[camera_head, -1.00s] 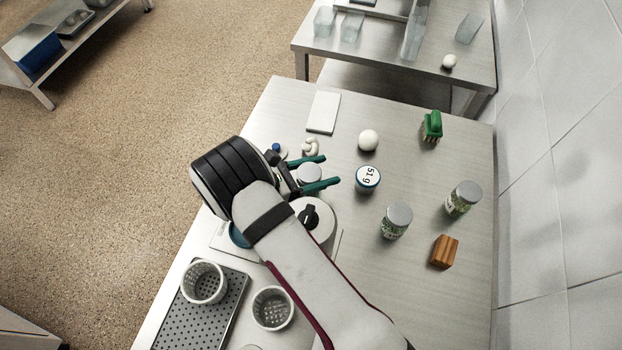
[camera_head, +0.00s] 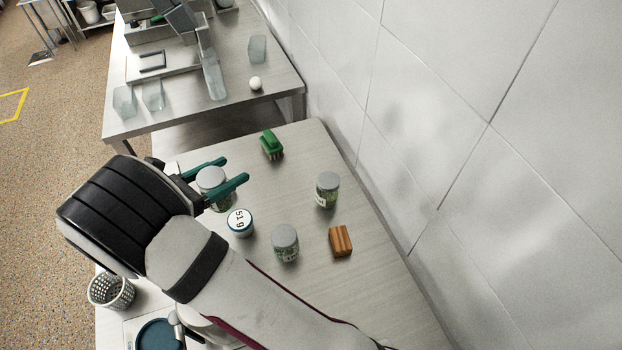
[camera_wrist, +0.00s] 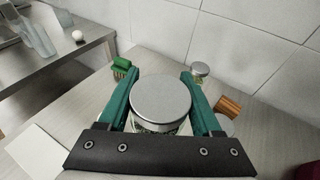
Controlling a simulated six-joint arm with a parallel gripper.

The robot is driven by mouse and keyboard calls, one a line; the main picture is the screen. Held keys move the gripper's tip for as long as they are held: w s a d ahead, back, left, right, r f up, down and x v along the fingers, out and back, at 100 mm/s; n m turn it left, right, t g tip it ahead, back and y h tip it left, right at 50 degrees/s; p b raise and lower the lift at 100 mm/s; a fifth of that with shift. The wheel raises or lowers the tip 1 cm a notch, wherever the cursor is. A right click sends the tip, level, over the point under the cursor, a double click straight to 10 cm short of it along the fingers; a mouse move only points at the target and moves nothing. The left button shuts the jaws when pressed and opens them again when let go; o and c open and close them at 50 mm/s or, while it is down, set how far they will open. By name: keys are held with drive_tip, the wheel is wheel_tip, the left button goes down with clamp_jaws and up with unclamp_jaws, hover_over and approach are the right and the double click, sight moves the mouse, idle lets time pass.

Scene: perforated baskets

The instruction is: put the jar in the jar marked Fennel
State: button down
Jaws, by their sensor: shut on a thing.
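My gripper (camera_head: 232,170) is shut on a glass jar (camera_head: 212,196) with a grey lid and green contents. The jar is upright between the teal fingers; its lid (camera_wrist: 160,97) fills the middle of the wrist view. The held jar appears above the table, though its base is hidden. Two similar jars stand on the table: one (camera_head: 285,246) nearer and one (camera_head: 327,191) farther right, which also shows in the wrist view (camera_wrist: 200,70). Their labels are too small to read, so I cannot tell which is marked Fennel.
A white-topped container reading "51g" (camera_head: 240,222) stands just right of my gripper. A green brush (camera_head: 271,146) is at the back, a wooden block (camera_head: 340,241) at the right. A perforated basket (camera_head: 110,291) is front left. A tiled wall (camera_head: 450,130) bounds the right.

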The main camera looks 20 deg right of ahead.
drive_tip(key=d+r+m+g+h, duration=0.1)
drive_tip(key=d+r+m+g, duration=0.25)
drive_tip(key=d, duration=0.85)
drive_tip(key=d+r+m+g+h, duration=0.1)
drive_tip(key=d+r+m+g, duration=0.25)
drive_tip(key=d, duration=0.85)
wheel_tip(320, 180, down, 10)
drive_tip(key=s+n, duration=0.1)
drive_tip(key=shift+d+f, duration=0.2)
drive_tip(key=shift+d, duration=0.1)
drive_tip(key=shift+f, duration=0.1)
drive_tip(key=shift+c, duration=0.3)
unclamp_jaws()
